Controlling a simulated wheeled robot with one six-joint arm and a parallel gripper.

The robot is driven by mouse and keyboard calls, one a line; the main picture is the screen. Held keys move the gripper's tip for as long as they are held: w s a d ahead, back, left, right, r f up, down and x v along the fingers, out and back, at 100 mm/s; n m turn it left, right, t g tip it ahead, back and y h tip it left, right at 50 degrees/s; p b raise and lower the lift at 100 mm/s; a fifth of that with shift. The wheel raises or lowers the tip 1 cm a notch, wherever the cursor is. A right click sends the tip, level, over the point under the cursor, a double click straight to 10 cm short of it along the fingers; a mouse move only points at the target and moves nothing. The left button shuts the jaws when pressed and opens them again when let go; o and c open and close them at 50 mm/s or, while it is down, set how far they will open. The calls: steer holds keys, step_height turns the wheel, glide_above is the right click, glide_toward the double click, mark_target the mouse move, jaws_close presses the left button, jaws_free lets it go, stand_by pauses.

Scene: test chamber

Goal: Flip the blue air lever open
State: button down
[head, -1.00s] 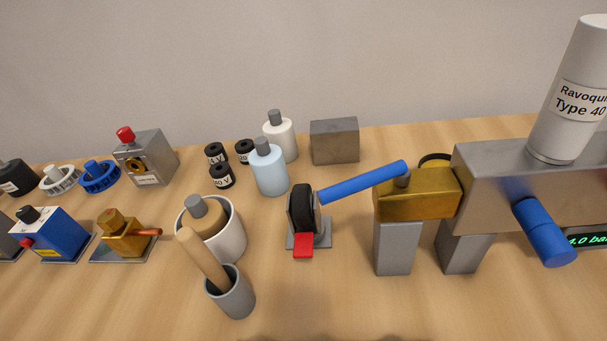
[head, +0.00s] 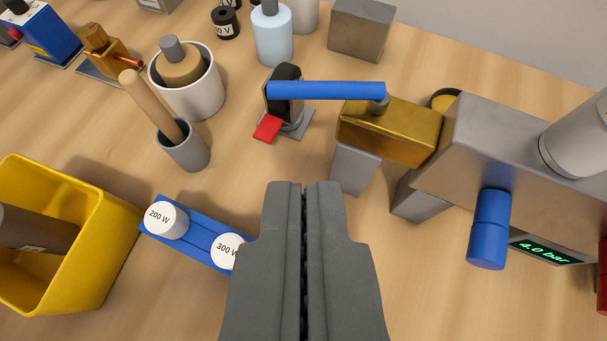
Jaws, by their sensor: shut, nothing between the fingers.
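The blue air lever (head: 325,91) is a long blue bar. It is joined by a grey pivot at its right end to the top of a brass valve block (head: 388,132). The bar points left from the pivot, away from the grey machine body, and its free end lies in front of or over a black upright part. My gripper (head: 304,185) is shut and empty. Its fingertips show below the lever and the brass block in the picture, apart from both.
A grey machine (head: 500,140) with a blue knob (head: 489,228) and a "4.0 bar" display (head: 548,250) stands right. A red-tabbed clamp-like device (head: 268,128) is near the lever's free end. A blue tray (head: 195,238) with white weights and a yellow bin (head: 85,250) are left.

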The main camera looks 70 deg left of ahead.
mark_target(297, 92)
steer(key=x, duration=1.1)
steer(key=shift+w+a+f, duration=0.15)
steer(key=shift+a+f, duration=0.1)
steer(key=shift+a+m+t+h, duration=0.3)
steer(key=shift+a+m+t, duration=0.3)
steer(key=shift+m, duration=0.1)
steer(key=shift+a, duration=0.25)
steer(key=shift+d, duration=0.15)
steer(key=shift+d, duration=0.65)
steer(key=shift+r, duration=0.1)
